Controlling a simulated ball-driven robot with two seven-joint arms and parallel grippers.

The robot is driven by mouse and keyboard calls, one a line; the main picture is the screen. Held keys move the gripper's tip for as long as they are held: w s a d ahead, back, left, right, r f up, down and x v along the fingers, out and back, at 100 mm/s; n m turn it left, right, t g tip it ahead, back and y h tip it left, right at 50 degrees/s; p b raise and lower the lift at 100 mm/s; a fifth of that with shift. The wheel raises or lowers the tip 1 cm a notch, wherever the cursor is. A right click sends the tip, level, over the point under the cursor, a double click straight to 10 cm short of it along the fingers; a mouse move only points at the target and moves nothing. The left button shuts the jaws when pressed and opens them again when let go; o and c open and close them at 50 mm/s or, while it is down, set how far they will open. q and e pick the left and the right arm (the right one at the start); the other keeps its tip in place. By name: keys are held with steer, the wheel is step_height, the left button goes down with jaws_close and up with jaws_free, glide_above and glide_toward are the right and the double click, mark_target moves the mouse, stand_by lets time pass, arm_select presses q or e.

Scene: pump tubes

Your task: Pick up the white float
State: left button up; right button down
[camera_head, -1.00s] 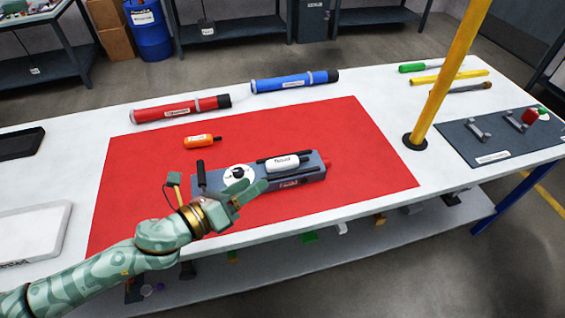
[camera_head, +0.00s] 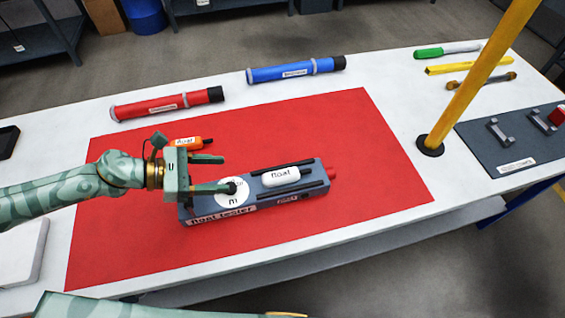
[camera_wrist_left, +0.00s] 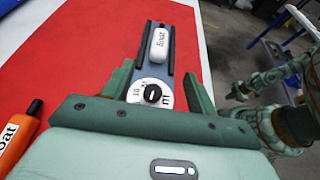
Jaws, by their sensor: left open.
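The white float (camera_head: 281,176), a small capsule labelled "float", lies on top of the grey float tester (camera_head: 262,202) on the red mat. In the left wrist view the white float (camera_wrist_left: 159,42) lies between two dark rails, beyond the tester's round dial. My left gripper (camera_head: 228,172) is open and empty, left of the float. Its fingers are over the dial end of the tester and apart from the float. Part of my right arm (camera_wrist_left: 275,125) shows in the left wrist view; its jaws are too small to read.
An orange float (camera_head: 187,141) lies just behind my left gripper. A red tube (camera_head: 165,105) and a blue tube (camera_head: 290,71) lie behind the mat. A yellow post (camera_head: 475,75) stands at the right. The mat right of the tester is clear.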

arm_select(q)
glide_toward(281, 173)
steer(key=x, duration=0.4)
steer(key=shift+s+f, duration=0.1)
steer(key=shift+s, duration=0.05)
steer(key=shift+d, duration=0.2)
steer(key=x, duration=0.5)
steer(key=shift+b, duration=0.3)
steer(key=c, duration=1.2)
arm_select(e)
steer(key=shift+s+f, duration=0.2)
steer(key=shift+s, duration=0.55)
arm_select(q)
steer(key=shift+o, duration=0.2)
